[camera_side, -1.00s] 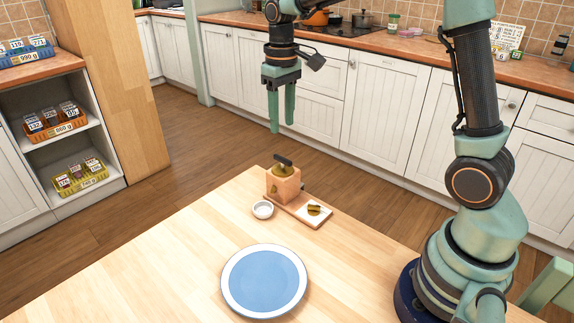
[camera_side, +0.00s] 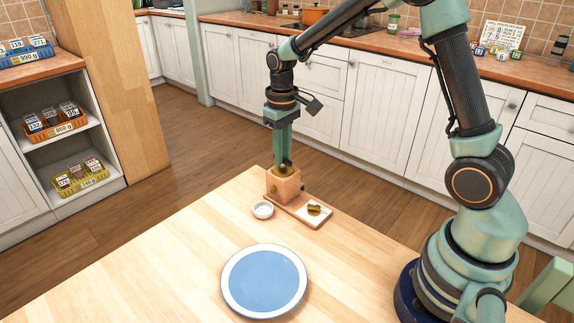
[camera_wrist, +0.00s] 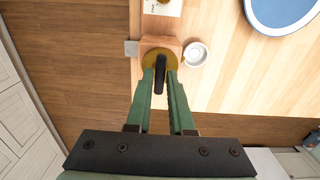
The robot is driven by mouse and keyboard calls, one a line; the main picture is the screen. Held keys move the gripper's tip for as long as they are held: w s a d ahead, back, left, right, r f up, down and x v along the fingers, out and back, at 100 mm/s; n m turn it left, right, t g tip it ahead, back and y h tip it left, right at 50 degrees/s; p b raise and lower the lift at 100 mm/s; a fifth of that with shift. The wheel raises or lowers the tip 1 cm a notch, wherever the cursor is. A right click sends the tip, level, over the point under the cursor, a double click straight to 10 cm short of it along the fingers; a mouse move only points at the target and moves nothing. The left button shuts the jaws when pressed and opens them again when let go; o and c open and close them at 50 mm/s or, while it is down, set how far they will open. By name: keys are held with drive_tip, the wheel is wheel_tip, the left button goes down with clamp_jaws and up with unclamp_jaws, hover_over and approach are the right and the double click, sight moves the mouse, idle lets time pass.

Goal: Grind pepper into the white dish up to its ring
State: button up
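The pepper grinder is a wooden block (camera_side: 284,186) with a brass dome and a black crank handle (camera_wrist: 160,72) on top. It stands on a wooden board. The small white dish (camera_side: 263,210) is on the table just left of the grinder; it also shows in the wrist view (camera_wrist: 195,54). Its ring and any pepper in it are too small to make out. My gripper (camera_side: 283,165) points down at the grinder top. In the wrist view its fingertips (camera_wrist: 160,71) lie on either side of the handle. I cannot tell whether they press on it.
The board (camera_side: 299,211) extends right of the grinder and carries a white patch with a small dark-gold piece (camera_side: 314,209). A large blue plate with a white rim (camera_side: 264,281) lies nearer the front. The table's left part is clear.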

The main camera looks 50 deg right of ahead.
clamp_jaws()
drive_tip(key=shift+m, duration=0.4)
